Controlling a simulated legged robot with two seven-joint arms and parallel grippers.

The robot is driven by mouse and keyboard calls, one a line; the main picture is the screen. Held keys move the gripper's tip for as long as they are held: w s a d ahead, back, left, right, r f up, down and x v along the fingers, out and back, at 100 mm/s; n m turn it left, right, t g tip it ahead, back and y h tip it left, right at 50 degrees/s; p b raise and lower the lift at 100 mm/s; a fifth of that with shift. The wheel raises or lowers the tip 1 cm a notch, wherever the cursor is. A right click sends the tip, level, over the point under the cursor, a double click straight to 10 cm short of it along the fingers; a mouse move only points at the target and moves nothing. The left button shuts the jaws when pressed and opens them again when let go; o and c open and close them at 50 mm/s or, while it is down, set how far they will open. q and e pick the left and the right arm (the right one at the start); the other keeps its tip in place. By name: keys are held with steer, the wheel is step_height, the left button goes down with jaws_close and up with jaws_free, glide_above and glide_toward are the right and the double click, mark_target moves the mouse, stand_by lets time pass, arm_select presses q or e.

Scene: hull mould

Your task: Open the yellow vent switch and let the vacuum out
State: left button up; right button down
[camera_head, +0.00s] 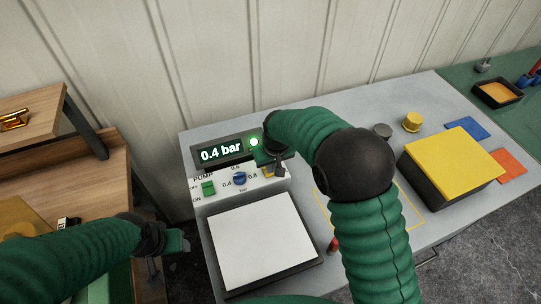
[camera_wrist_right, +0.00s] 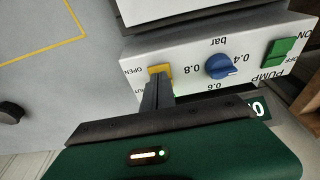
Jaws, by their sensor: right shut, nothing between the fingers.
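The yellow vent switch (camera_wrist_right: 161,71) is on the white pump panel (camera_wrist_right: 200,52), beside the printed words OPEN and SHUT, the latter partly hidden. My right gripper (camera_wrist_right: 157,84) is shut and empty, its fingertips at the switch, touching or nearly so. They cover part of it, so its exact position is unclear. In the head view my right gripper (camera_head: 277,170) is in front of the panel's right end. The display (camera_head: 221,153) reads 0.4 bar, with a lit green lamp (camera_head: 254,142) beside it. My left gripper (camera_head: 178,243) is at the lower left, away from the panel; its jaws are unclear.
A blue knob (camera_head: 239,178) and a green switch (camera_head: 208,188) sit left of the vent switch. A white-topped plate (camera_head: 262,243) lies in front of the panel. A yellow-topped block (camera_head: 452,165) stands on the right. A wooden shelf (camera_head: 45,115) is at the left.

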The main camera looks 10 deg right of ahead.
steer(key=shift+s+f, duration=0.15)
steer(key=shift+f, duration=0.25)
steer(key=shift+s+f, duration=0.15)
steer(key=shift+f, duration=0.3)
steer(key=shift+w+r+p, duration=0.4)
steer(key=shift+w, duration=0.15)
steer(key=shift+w+a, duration=0.1)
steer(key=shift+w, duration=0.05)
